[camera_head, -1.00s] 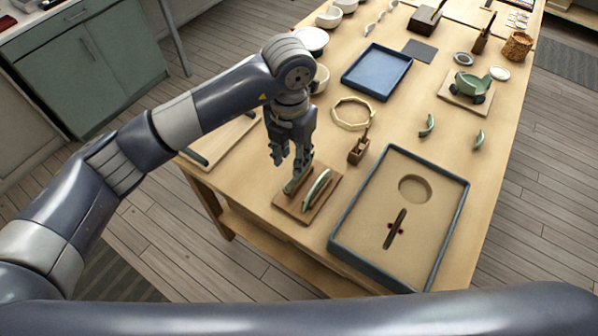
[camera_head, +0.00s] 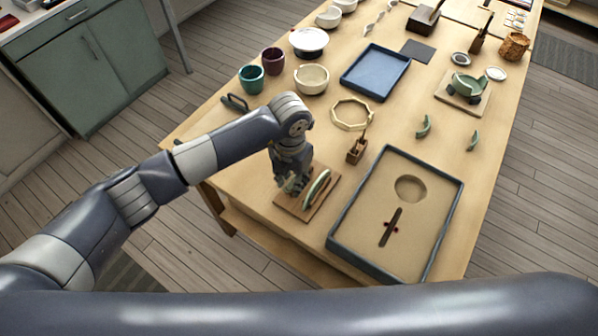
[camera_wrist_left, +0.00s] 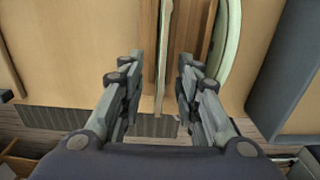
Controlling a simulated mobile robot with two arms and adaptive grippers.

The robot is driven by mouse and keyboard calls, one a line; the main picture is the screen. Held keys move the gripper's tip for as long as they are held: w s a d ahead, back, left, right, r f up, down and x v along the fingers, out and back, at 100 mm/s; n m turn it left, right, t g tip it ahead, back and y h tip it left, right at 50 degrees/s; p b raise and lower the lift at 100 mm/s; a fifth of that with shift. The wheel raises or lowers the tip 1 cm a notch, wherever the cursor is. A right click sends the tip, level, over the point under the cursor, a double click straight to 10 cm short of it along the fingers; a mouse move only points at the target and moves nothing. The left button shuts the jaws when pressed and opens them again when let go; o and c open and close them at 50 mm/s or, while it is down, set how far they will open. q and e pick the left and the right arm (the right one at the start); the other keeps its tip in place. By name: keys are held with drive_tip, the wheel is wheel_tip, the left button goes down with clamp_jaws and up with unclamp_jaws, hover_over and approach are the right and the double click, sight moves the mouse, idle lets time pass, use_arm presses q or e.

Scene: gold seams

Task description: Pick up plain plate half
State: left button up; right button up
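Two plate halves stand on edge in a small wooden rack (camera_head: 287,205) near the table's front left. The right half (camera_head: 318,186) has a pale face and green rim; it also shows in the left wrist view (camera_wrist_left: 229,45). The left half is mostly hidden by my left gripper (camera_head: 291,187) in the head view. In the left wrist view the left half (camera_wrist_left: 162,50) shows as a thin upright edge between the fingers, with gaps on both sides. The left gripper (camera_wrist_left: 160,62) is open, pointing down around it. I cannot tell which half is plain. My right gripper is out of view.
A sand-filled tray (camera_head: 345,232) with a round hollow lies right of the rack. A small wooden block with a brush (camera_head: 356,151) and a wooden ring (camera_head: 351,114) stand behind. Cups and bowls (camera_head: 311,79) fill the back left. A blue tray (camera_head: 376,72) lies further back.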

use_arm(q)
clamp_jaws()
